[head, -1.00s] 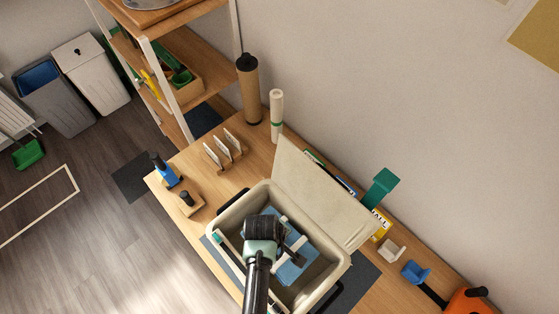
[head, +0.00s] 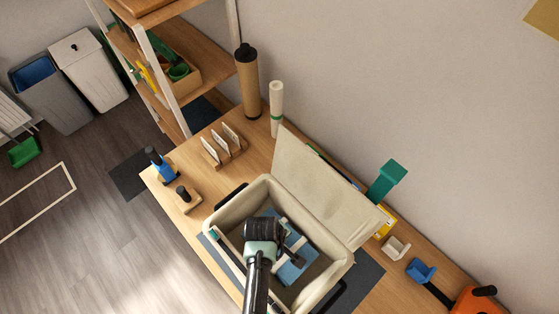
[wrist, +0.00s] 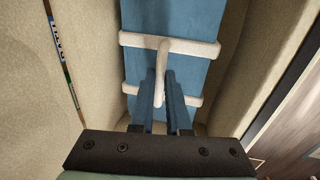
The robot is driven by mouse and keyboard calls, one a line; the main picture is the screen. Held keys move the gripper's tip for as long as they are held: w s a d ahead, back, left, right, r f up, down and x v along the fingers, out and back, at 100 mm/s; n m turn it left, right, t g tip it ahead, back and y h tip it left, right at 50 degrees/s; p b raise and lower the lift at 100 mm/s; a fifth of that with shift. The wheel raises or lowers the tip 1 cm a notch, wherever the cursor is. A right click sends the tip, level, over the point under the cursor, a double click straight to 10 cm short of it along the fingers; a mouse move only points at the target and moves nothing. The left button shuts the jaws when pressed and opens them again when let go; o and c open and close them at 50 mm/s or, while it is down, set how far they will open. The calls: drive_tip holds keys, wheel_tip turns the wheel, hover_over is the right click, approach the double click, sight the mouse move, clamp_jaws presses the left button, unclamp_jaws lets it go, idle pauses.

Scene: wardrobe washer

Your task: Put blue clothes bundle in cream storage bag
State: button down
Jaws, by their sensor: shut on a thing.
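The blue clothes bundle (head: 290,272) is inside the open cream storage bag (head: 337,294), partly hidden by my arm. In the wrist view, the bundle (wrist: 172,18) has two pale straps across it, joined by a pale handle (wrist: 162,58). My gripper (head: 294,257) is down inside the bag, over the bundle. In the wrist view, its blue fingers (wrist: 160,78) are shut on the handle, one on each side. The bag's cream walls (wrist: 35,100) rise on both sides of the bundle. I cannot tell whether the bundle rests on the bag's floor.
The bag's lid (head: 325,188) stands open toward the wall. A card rack (head: 224,148), a brown tube (head: 248,85) and a white roll (head: 276,108) stand behind to the left. A teal tool (head: 386,182), a blue holder (head: 421,271) and an orange item (head: 474,300) are at right.

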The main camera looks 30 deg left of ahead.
drive_tip(key=shift+f, duration=0.3)
drive_tip(key=c, duration=0.5)
unclamp_jaws()
wheel_tip(320, 180, up, 13)
drive_tip(key=s, duration=0.2)
drive_tip(key=shift+s+a+f+b, duration=0.15)
drive_tip(key=shift+s+a+b, duration=0.1)
drive_tip(key=shift+a+b, duration=0.2)
idle(0.4)
